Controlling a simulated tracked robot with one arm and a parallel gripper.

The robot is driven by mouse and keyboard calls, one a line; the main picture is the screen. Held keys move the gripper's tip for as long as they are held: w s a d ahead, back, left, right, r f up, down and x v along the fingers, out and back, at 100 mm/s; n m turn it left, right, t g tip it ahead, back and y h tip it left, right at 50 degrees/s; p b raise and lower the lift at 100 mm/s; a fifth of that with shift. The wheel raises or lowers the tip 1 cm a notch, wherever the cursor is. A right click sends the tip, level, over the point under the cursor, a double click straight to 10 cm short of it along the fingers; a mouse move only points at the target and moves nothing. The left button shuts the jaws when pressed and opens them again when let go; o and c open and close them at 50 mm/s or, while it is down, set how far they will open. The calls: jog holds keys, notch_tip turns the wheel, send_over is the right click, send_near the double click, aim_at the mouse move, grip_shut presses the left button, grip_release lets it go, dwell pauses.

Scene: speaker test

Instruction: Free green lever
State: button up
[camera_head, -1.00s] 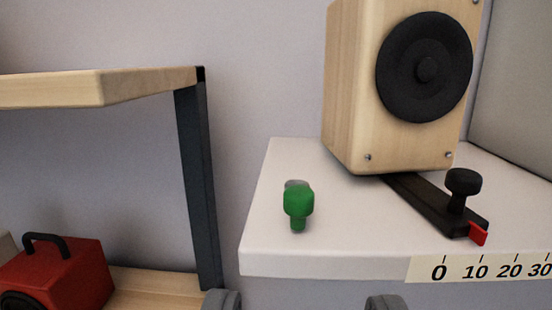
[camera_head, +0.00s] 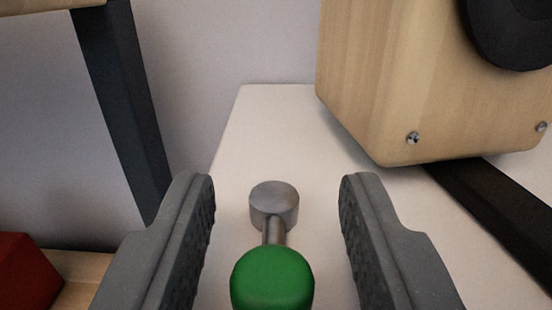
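The green lever has a rounded green knob (camera_head: 271,280) at the bottom middle of the view. A grey metal stem runs from it to a round metal pivot (camera_head: 274,203) on the white top. My gripper (camera_head: 277,195) is open, with one grey finger on each side of the lever. There is a visible gap between each finger and the lever. The knob's lower part is cut off by the frame edge.
A wooden speaker box (camera_head: 390,80) stands to the right on the white shelf top (camera_head: 262,120), above a dark rail (camera_head: 495,205). A dark shelf post (camera_head: 122,105) and part of a red box (camera_head: 25,275) are at left.

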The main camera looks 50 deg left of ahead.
jog(key=shift+w+a+p, duration=0.3)
jog(key=shift+a+p, duration=0.05)
jog(key=shift+a, duration=0.1)
grip_shut()
